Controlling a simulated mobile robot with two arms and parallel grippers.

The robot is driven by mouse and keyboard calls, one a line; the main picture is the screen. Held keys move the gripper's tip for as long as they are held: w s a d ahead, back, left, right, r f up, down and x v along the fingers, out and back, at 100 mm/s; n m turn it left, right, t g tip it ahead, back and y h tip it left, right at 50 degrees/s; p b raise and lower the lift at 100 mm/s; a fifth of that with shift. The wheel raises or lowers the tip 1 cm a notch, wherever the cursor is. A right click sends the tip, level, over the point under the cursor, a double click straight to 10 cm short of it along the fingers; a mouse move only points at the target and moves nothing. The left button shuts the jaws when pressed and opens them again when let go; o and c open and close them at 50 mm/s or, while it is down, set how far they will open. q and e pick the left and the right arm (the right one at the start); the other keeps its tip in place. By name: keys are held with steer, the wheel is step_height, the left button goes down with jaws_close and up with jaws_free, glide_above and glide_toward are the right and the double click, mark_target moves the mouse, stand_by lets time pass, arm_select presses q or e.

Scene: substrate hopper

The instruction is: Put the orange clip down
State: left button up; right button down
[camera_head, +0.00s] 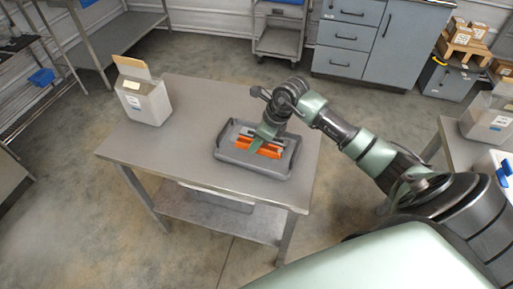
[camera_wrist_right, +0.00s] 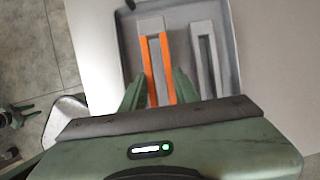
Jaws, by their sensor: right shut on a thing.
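The orange clip (camera_wrist_right: 168,70) is a long U shape with two orange legs and a grey end. It is between the green fingers of my right gripper (camera_wrist_right: 158,88), which is shut on it. In the head view the orange clip (camera_head: 270,151) and my right gripper (camera_head: 262,139) are over the grey tray (camera_head: 231,155) on the table. I cannot tell whether the clip touches the tray floor. A similar grey clip (camera_wrist_right: 206,62) lies in the tray beside the orange one. My left gripper is not in view.
The metal table (camera_head: 195,112) has free room left of the tray. An open carton (camera_head: 146,100) stands at its left back. A second table with a carton (camera_head: 487,118) is at the right. Grey cabinets (camera_head: 370,45) and a cart (camera_head: 279,40) stand behind.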

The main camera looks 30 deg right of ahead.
mark_target(257, 156)
steer(key=shift+f, duration=1.8)
steer(key=shift+f, duration=0.2)
steer(key=c, duration=1.1)
jaws_free()
steer(key=shift+r, duration=0.1)
steer(key=shift+r, duration=0.3)
steer(key=b+v, duration=0.1)
steer(key=v, duration=1)
steer(key=shift+s+d+r, duration=0.1)
steer(key=shift+s+r, duration=0.1)
steer(key=shift+r, duration=0.1)
